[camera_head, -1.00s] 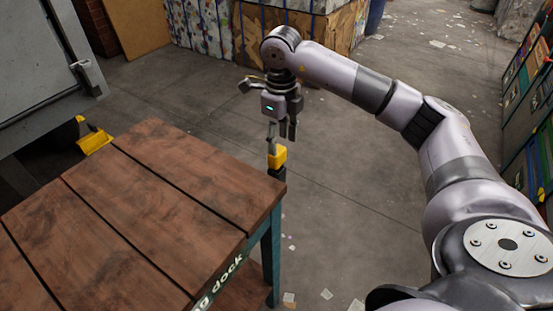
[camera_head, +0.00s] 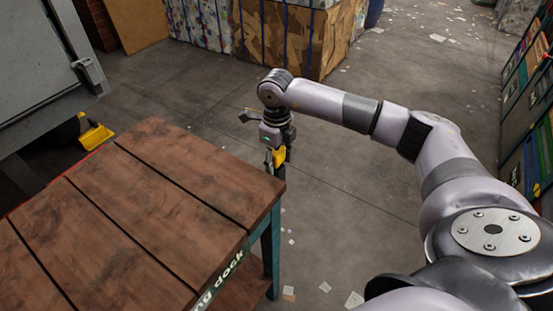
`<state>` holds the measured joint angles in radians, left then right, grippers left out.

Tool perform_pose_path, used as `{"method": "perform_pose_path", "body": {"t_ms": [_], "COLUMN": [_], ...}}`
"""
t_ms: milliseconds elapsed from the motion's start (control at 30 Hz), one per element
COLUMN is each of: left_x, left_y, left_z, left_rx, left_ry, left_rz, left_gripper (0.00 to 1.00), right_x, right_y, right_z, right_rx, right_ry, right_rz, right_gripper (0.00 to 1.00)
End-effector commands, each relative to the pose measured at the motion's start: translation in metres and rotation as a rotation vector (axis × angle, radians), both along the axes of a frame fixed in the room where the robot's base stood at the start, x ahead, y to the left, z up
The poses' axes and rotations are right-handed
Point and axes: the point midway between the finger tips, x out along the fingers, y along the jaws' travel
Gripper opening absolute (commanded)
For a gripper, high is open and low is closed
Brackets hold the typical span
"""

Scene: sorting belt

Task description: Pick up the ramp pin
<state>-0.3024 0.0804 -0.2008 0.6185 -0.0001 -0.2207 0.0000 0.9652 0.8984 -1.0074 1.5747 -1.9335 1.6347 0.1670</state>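A yellow block (camera_head: 279,157), which looks like the head of the ramp pin, sits on a dark post beside the far right corner of the wooden dock table. My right gripper (camera_head: 276,158) points down over it, its fingers at the height of the yellow block. The fingers partly hide the block, and I cannot tell whether they are closed on it or only around it. My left gripper is not in view.
The brown plank dock table (camera_head: 150,210) with lettering on its edge fills the lower left. A grey container (camera_head: 45,50) stands at the left with a yellow piece (camera_head: 96,135) near it. Bales (camera_head: 290,40) stand behind. The concrete floor right of the table is mostly clear.

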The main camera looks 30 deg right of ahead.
Motion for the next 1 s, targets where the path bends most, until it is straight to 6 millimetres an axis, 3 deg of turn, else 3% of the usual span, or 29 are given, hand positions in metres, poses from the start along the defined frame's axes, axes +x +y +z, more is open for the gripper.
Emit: {"method": "perform_pose_path", "body": {"t_ms": [600,1000], "left_x": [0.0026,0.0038], "left_y": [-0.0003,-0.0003], "left_z": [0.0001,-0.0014], "left_rx": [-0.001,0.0], "left_ry": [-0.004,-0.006], "left_rz": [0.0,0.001], "left_gripper": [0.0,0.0], "right_x": [0.0001,0.0011], "right_y": [-0.0002,-0.0002], "right_z": [0.0009,0.0078], "right_rx": [0.0,0.0], "right_ry": [0.0,-0.003], "right_rz": [0.0,0.0], "right_gripper": [0.03,0.02]}}
